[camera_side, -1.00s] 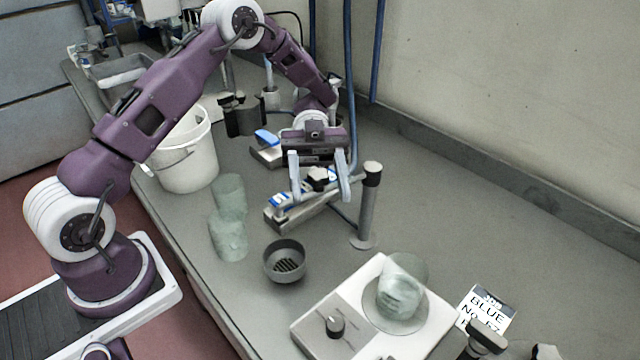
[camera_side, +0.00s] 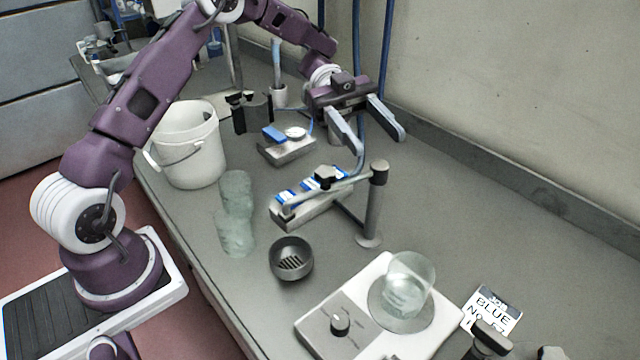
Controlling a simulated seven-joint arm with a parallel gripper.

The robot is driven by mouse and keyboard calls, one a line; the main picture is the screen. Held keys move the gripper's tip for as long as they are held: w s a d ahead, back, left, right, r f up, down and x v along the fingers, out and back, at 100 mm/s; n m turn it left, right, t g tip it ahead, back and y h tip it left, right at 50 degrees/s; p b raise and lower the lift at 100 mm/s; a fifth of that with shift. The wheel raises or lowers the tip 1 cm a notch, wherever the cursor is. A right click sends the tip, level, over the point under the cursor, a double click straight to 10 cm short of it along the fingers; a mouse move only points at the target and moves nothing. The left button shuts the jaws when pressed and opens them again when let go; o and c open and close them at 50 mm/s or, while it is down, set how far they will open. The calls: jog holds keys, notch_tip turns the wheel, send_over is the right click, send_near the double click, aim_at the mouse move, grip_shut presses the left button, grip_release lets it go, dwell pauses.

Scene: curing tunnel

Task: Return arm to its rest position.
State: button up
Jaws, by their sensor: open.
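My gripper (camera_side: 379,141) is open and empty, raised above the back of the grey bench (camera_side: 440,215), near the wall. Its two pale fingers are spread wide and point down toward the right. Below and left of it stands a small device (camera_side: 310,199) with blue-and-white labels and an arm reaching to a grey post (camera_side: 371,205). The fingers appear clear of the post and the device.
A hotplate (camera_side: 345,318) bears a glass beaker (camera_side: 407,285). Two clear glass vessels (camera_side: 235,235) and a dark strainer cup (camera_side: 291,259) stand left of it. A white bucket (camera_side: 193,150) stands farther back. A label card (camera_side: 490,310) lies front right. The bench's right side is mostly clear.

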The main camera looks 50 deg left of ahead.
jog(key=w+d+r+n+t+y, duration=0.2)
jog(key=w+d+r+n+t, duration=0.3)
jog(key=w+r+t, duration=0.7)
jog(key=s+a+r+n+t+y, duration=0.4)
jog(key=a+r+n+t+y, duration=0.2)
jog(key=a+n+t+y, duration=0.35)
jog(key=s+a+f+n+g+y, duration=0.2)
jog(key=s+a+f+n+y, duration=0.15)
jog(key=s, duration=0.35)
jog(key=s+a+f+n+g+y, duration=0.2)
jog(key=s+a+n+y, duration=0.15)
jog(key=s, duration=0.25)
jog(key=s+d+f+g+h, duration=0.1)
jog(key=s+f+g, duration=0.2)
jog(key=s, duration=0.6)
jog(key=s+d+f+n+g+h, duration=0.1)
jog(key=s+d+f+g, duration=0.1)
jog(key=s+f, duration=0.5)
jog(key=s+g, duration=0.1)
jog(key=s, duration=0.2)
jog(key=shift+r+n, duration=0.1)
jog(key=shift+n, duration=0.15)
